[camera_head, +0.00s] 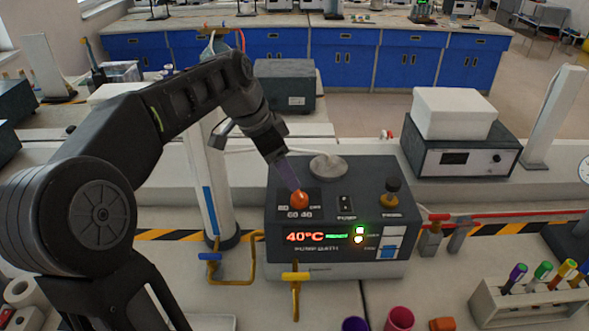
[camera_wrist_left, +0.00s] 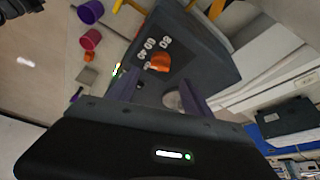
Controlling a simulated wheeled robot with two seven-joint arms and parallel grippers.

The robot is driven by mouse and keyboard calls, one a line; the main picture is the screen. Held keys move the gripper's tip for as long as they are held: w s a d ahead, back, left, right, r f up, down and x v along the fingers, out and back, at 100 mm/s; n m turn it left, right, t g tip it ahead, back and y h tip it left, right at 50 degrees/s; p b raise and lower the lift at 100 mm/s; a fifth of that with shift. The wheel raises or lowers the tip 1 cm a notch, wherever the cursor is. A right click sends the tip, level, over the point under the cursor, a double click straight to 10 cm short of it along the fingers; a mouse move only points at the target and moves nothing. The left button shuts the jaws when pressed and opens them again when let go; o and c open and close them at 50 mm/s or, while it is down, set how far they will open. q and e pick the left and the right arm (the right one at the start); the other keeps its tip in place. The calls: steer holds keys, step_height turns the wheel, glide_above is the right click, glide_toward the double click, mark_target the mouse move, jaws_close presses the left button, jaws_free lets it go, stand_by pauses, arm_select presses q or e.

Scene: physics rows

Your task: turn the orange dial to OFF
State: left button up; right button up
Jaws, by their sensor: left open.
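The orange dial (camera_head: 299,201) stands on the left of the sloped top of a dark grey pump bath (camera_head: 340,270), with small white labels around it. The labels are too small to read surely. My left gripper (camera_head: 291,180) reaches down from above, its purplish fingers just above and behind the dial. In the left wrist view the dial (camera_wrist_left: 160,62) lies ahead of the gap between the open fingers (camera_wrist_left: 158,82). I cannot tell whether a finger touches it. The display reads 40°C in red. My right gripper is not in view.
A yellow-handled tap (camera_head: 295,278) is in front. A white post (camera_head: 208,190) stands left. A tube rack (camera_head: 530,300) stands at front right.

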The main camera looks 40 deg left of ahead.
mark_target(298, 193)
arm_select(q)
steer(key=shift+r, duration=0.2)
steer(key=shift+d, duration=0.1)
steer(key=shift+p+x, duration=0.75)
steer(key=shift+x, duration=3.2)
steer(key=shift+c, duration=0.3)
jaws_close()
